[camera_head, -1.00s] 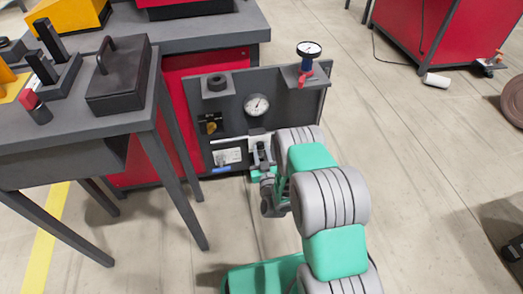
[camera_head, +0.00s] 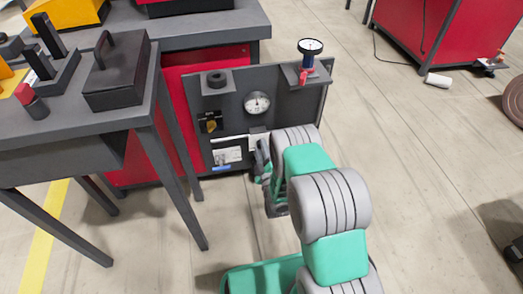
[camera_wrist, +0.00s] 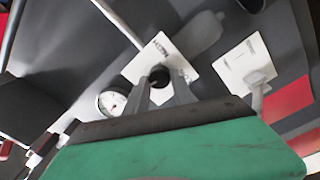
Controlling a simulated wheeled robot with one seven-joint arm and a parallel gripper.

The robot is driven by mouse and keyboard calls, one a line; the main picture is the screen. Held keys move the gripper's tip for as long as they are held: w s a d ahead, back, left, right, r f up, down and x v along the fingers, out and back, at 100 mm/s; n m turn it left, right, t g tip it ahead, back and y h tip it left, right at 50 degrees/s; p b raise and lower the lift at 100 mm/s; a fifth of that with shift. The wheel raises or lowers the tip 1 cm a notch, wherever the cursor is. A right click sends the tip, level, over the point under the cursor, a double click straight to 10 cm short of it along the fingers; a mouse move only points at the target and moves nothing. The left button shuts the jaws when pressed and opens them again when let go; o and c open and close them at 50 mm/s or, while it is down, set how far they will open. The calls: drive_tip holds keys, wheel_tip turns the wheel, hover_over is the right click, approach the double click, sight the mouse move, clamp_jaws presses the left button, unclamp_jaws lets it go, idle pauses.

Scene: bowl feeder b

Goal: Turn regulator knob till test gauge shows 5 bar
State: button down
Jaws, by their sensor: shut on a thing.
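The black regulator knob (camera_wrist: 159,75) is between my gripper's fingertips (camera_wrist: 162,82) in the wrist view, in front of a white label plate. The fingers are shut on it. In the head view my own wrist and arm hide the knob and the fingers. A round white-faced gauge (camera_head: 257,103) is on the grey panel, above my wrist; it also shows in the wrist view (camera_wrist: 112,100). A second gauge (camera_head: 310,47) with a dark blue body stands on a small shelf at the panel's top right. Neither gauge's scale is readable here.
The grey panel (camera_head: 235,130) also carries a black ring (camera_head: 217,79) on a bracket, a yellow-and-black fitting (camera_head: 211,122) and a red lever (camera_head: 303,77). A grey table (camera_head: 75,130) stands close on the left.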

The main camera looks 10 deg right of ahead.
drive_tip(key=shift+n, duration=1)
drive_tip(key=c, duration=1.2)
unclamp_jaws()
drive_tip(key=shift+d, duration=0.1)
drive_tip(key=shift+c, duration=0.2)
drive_tip(key=shift+o, duration=0.8)
drive_tip(key=s+p, duration=0.2)
drive_tip(key=s, duration=0.5)
drive_tip(key=shift+s+f, duration=0.25)
drive_tip(key=shift+s, duration=0.15)
